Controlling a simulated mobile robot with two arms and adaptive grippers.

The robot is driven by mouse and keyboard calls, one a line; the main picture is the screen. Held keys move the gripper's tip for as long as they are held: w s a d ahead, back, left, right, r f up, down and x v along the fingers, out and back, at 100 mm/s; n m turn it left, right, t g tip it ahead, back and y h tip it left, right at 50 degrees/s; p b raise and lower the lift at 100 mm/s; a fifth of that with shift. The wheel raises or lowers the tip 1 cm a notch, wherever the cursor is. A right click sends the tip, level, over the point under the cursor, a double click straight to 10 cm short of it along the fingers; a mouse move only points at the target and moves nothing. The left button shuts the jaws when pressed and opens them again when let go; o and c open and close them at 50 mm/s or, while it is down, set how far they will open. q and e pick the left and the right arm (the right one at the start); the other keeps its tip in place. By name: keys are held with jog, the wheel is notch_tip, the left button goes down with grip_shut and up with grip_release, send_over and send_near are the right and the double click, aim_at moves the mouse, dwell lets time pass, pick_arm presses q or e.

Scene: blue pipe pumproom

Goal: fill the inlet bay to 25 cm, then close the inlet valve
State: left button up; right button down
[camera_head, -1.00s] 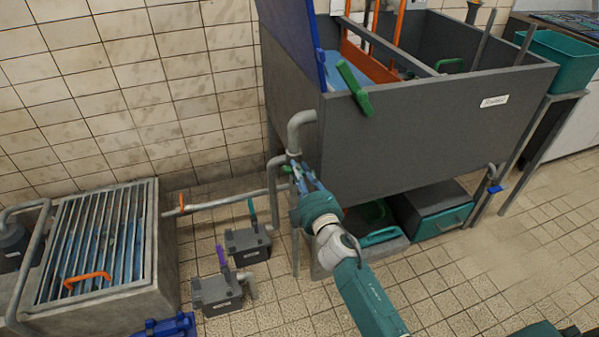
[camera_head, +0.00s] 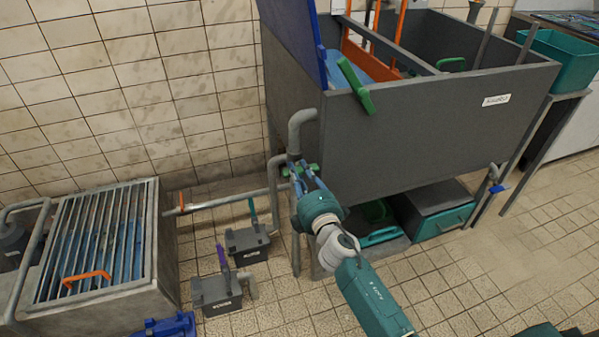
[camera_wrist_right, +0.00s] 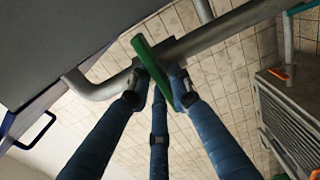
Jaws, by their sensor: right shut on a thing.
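The grey tank (camera_head: 440,125) has a blue surface, seemingly water, in its left bay (camera_head: 375,68); I cannot read its depth. A grey pipe (camera_head: 299,125) runs down the tank's left side to a valve with a green handle (camera_head: 313,168). My right gripper (camera_head: 300,174) is shut on this handle. In the right wrist view, the green handle (camera_wrist_right: 152,68) lies between the fingers of the gripper (camera_wrist_right: 158,85), beside the grey pipe (camera_wrist_right: 225,27). The handle's middle is partly hidden by the fingers in the head view. My left gripper is not in view.
A green lever (camera_head: 355,88) hangs on the tank's front rim. A teal crate (camera_head: 555,60) is at right.

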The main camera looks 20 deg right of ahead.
jog(key=shift+r, duration=0.1)
dwell(0.4)
jog(key=c, duration=1.7)
grip_release()
jog(key=shift+o, duration=0.2)
jog(key=shift+s, duration=0.55)
jog(key=s, duration=1.1)
jog(key=shift+d, duration=0.25)
